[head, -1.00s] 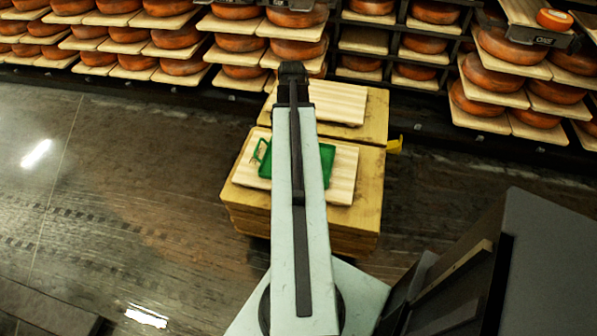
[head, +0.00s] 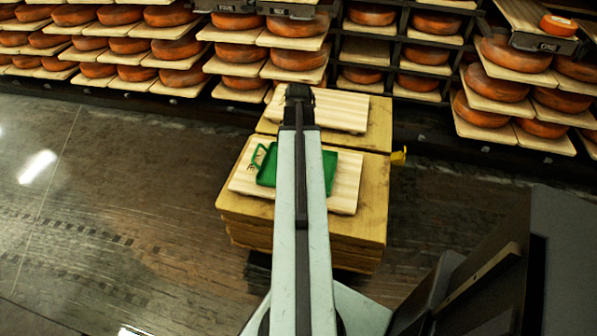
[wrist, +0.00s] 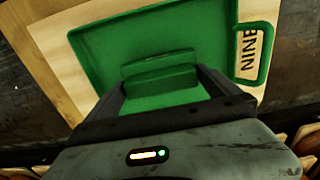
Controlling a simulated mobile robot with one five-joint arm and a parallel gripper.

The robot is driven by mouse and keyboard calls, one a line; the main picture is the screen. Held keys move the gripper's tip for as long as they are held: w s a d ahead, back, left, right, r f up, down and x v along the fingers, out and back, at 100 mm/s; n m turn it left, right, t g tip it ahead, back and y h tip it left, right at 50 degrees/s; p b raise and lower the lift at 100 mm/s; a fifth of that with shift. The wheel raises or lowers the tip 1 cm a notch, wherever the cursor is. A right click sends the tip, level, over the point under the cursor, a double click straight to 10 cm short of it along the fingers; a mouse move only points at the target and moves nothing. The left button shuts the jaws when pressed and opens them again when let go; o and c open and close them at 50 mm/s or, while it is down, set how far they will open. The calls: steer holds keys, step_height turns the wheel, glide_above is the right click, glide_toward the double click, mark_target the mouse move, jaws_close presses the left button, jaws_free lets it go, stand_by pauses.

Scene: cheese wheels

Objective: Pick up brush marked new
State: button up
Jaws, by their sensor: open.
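A green tray (head: 267,165) with a loop handle at its left lies on a pale wooden board (head: 346,190). My arm hides its middle in the head view. In the wrist view the tray (wrist: 100,55) shows beyond my gripper (wrist: 162,88), with a raised green block (wrist: 160,72) on it between the jaws. I cannot tell whether this block is a brush, and no "new" mark is readable. My gripper (head: 298,92) is open and appears empty. The letters "NINE" show on the pale board (wrist: 248,60) through the tray handle.
The board rests on a wooden stack (head: 250,207). A second stack (head: 378,120) with another pale board (head: 340,110) stands behind it. Shelves of orange cheese wheels (head: 297,57) line the back. Bare dark floor (head: 120,190) lies left, and a dark panel (head: 560,260) is close at right.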

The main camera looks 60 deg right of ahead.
steer(key=shift+f, duration=0.15)
steer(key=c, duration=1.3)
steer(key=shift+r+p, duration=0.55)
steer(key=shift+p, duration=0.15)
step_height(320, 180, up, 3)
steer(key=p, duration=0.3)
steer(key=shift+r, duration=0.15)
steer(key=s+d+p, duration=0.1)
steer(key=s+d, duration=0.3)
steer(key=s, duration=1.1)
steer(key=shift+s+d+r, duration=0.2)
steer(key=shift+s+r, duration=0.05)
steer(key=shift+r, duration=0.05)
